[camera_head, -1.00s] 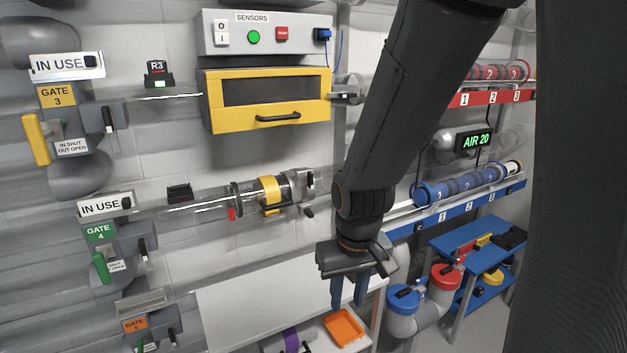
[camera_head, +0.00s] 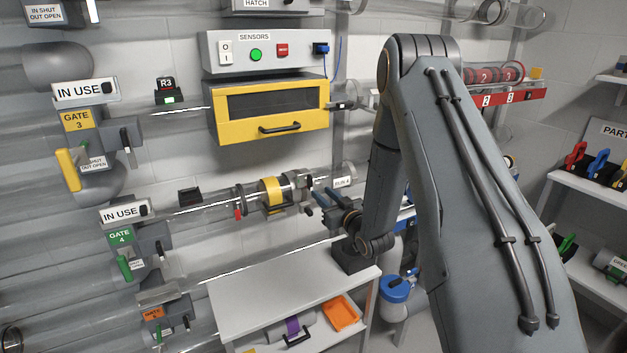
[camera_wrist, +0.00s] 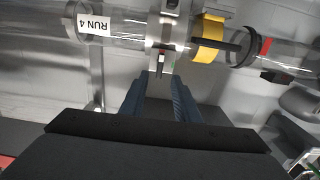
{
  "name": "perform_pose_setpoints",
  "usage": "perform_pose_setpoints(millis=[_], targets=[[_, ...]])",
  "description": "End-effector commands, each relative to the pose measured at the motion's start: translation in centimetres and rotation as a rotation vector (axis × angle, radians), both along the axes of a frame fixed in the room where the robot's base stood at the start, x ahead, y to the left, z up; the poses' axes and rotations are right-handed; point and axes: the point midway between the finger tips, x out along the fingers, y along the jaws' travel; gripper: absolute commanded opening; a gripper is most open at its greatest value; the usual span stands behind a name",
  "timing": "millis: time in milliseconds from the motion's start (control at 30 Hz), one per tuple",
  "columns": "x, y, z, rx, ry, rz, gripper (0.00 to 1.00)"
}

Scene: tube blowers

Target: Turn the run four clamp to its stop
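The run four tube is clear and bears a RUN 4 label (camera_head: 342,182), seen upside down in the wrist view (camera_wrist: 94,24). A grey metal clamp (camera_head: 298,183) rings the tube beside a yellow band (camera_head: 273,193). In the wrist view the clamp (camera_wrist: 166,32) is straight ahead, with a short dark handle (camera_wrist: 160,65) hanging from it and small red and green marks beside it. My gripper (camera_wrist: 160,82) is open and empty, its two blue fingers pointing at the clamp, apart and just short of the handle. In the head view my gripper (camera_head: 325,202) is right of the clamp.
A white shelf (camera_head: 250,290) with an orange tray (camera_head: 341,313) lies below the tube. A yellow-framed sensor hatch (camera_head: 268,110) is above. Gate 4 (camera_head: 121,238) is to the left. A black collar with a red tab (camera_head: 238,213) sits left of the yellow band.

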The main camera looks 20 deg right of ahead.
Motion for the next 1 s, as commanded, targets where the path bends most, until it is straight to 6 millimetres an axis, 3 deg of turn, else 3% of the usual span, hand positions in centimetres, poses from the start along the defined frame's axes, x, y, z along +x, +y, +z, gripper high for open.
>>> perform_pose_setpoints(millis=[167,600,1000], targets=[[0.9,0.2,0.3,0.008,-0.025,0.007,0.29],[6.7,1.5,0.3,0.007,-0.023,0.006,0.29],[7.6,1.6,0.2,0.008,-0.022,0.004,0.29]])
